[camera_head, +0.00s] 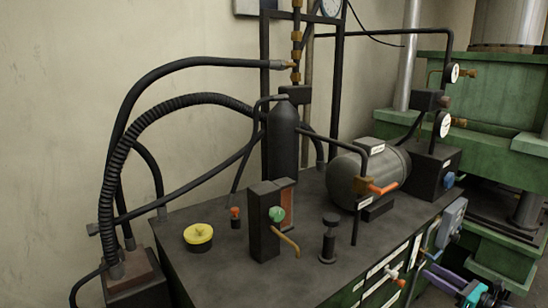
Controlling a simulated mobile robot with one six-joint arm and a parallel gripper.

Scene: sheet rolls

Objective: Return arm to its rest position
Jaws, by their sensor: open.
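My gripper (487,293) shows in the lower right corner, at the end of a purple and teal part of my arm. It is open, with nothing seen between its dark fingers. It is small and partly cut off by the bottom edge, beside the front of the dark-topped green bench (350,272). The rest of my arm is out of view.
The bench carries a yellow-capped part (198,234), a black block with a green knob (264,222), a grey motor (368,174) and a black cylinder (283,140). Black hoses (112,180) arch at left. A grey box (451,222) and levers project from the bench front. Green machinery (490,100) stands behind right.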

